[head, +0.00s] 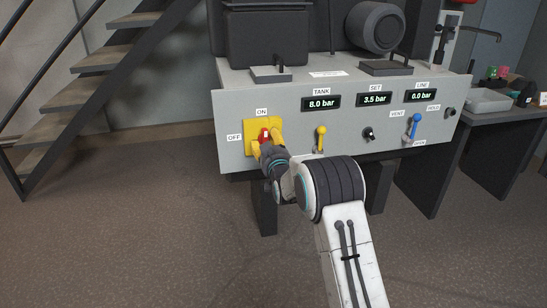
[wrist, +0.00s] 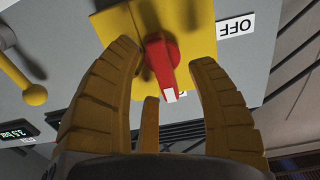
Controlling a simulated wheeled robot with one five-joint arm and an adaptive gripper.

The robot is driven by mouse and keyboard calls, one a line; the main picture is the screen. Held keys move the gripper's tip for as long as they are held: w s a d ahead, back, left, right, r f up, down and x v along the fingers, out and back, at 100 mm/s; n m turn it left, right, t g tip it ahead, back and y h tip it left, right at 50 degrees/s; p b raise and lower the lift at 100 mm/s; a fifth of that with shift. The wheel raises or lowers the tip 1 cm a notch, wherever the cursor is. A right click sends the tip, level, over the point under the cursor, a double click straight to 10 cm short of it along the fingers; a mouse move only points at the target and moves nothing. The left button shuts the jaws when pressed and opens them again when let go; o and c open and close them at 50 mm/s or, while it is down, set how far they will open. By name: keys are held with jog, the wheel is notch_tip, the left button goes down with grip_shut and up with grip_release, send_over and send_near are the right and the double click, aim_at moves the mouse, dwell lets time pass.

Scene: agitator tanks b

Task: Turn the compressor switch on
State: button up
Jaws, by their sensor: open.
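The compressor switch is a red rotary knob (head: 264,136) on a yellow plate (head: 251,128) at the panel's left, with an ON label (head: 262,112) above and an OFF label (head: 234,138) to the left. In the wrist view the panel appears upside down, and the red knob (wrist: 160,58) has a white-marked end pointing down, roughly toward the ON side. My gripper (head: 266,139) is open around the knob. In the wrist view its yellow fingers (wrist: 165,60) stand on either side, with gaps visible.
The grey panel (head: 350,148) also carries a yellow lever (head: 321,138), a black knob (head: 369,134), a blue lever (head: 413,125) and pressure displays reading TANK 8.0, SET 3.5 and LINE 0.0 bar. Stairs (head: 90,75) rise at left. The floor (head: 130,220) at front left is clear.

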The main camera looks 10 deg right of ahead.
jog(key=s, duration=0.9)
jog(key=shift+s, duration=0.4)
jog(key=shift+a, duration=0.1)
jog(key=s+r+g+p, duration=0.3)
jog(key=s+r+p, duration=0.3)
jog(key=r+p, duration=0.45)
jog(key=s+r+g+p, duration=0.3)
jog(key=s+r+p, duration=0.4)
jog(key=r+p, duration=0.35)
jog(key=s+r+g+p, duration=0.3)
jog(key=s+r+p, duration=0.3)
jog(key=s, duration=0.4)
jog(key=s+r+g+p, duration=0.2)
jog(key=s+r+p, duration=0.4)
jog(key=s+p, duration=0.2)
jog(key=s+r+g+p, duration=0.3)
jog(key=s+r+p, duration=0.3)
jog(key=s, duration=0.6)
jog(key=shift+a+r+g+p, duration=0.2)
jog(key=shift+r+g+p, duration=0.1)
jog(key=shift+p, duration=0.35)
